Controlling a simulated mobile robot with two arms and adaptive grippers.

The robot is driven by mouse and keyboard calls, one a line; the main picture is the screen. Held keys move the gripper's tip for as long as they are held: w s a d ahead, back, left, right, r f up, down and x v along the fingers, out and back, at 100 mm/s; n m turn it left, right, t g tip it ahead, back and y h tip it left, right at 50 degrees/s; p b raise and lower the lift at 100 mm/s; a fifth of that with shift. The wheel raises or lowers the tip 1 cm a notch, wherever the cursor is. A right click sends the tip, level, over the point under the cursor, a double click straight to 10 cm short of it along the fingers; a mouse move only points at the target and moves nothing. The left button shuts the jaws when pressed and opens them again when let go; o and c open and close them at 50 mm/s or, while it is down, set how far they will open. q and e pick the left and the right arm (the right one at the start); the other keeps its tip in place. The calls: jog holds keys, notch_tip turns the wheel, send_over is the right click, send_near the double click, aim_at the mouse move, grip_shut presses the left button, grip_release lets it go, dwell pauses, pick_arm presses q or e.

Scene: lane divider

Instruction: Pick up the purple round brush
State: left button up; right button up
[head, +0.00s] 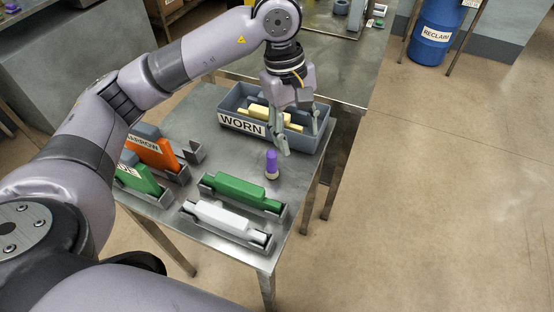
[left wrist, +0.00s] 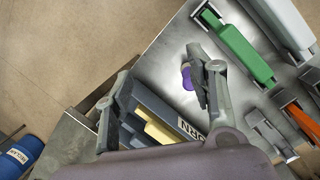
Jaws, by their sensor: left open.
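The purple round brush (head: 271,160) stands upright on the metal table, purple part up, with a pale base. My left gripper (head: 299,142) is open and empty, just to the right of the brush in the head view and above the table. In the left wrist view the brush (left wrist: 187,77) shows beside one finger of the left gripper (left wrist: 160,58) and is partly hidden by it. It is not between the fingertips there. My right gripper is not in view.
A grey bin labelled WORN (head: 241,123) with yellow pieces stands right behind the brush. A green block (head: 240,188) and a white block (head: 225,216) lie in trays in front. Orange (head: 152,151) and green blocks stand at left. The table's right edge is close.

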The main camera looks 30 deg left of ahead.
pick_arm(q)
jog(key=y, duration=0.2)
send_over(275, 152)
notch_tip(275, 152, down, 11)
jog(key=shift+p, duration=1.25)
jog(key=f, duration=0.1)
jog(key=f+p, duration=0.1)
jog(key=f, duration=0.1)
jog(key=f+p, duration=0.1)
jog(key=shift+s+a+f, duration=0.2)
jog(key=shift+a+f, duration=0.15)
jog(key=shift+f, duration=0.35)
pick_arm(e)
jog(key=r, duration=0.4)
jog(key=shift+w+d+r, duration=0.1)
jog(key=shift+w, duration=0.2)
pick_arm(q)
jog(key=shift+c, duration=0.3)
grip_shut()
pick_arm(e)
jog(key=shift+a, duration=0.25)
